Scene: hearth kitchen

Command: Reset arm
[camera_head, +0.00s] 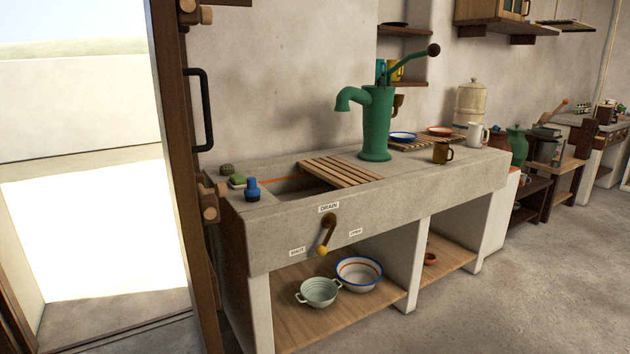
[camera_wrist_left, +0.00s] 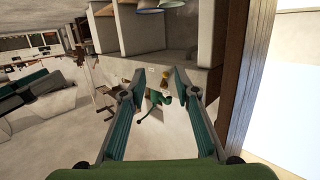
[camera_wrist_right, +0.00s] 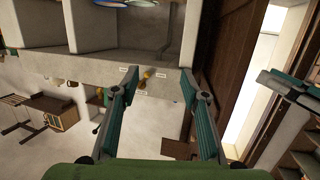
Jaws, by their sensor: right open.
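My left gripper (camera_wrist_left: 159,76) is open, with its two teal-padded fingers apart and nothing between them. My right gripper (camera_wrist_right: 158,76) is also open and empty. Neither arm shows in the head view. What look like fingers of my left gripper (camera_wrist_right: 292,86) show at the right edge of the right wrist view. Both wrist views look toward the stone sink, which appears upside down there. Both grippers are apart from the sink, with no visible contact.
Bowls (camera_head: 359,273) sit below. An open doorway is left; floor (camera_head: 500,305) is clear at right.

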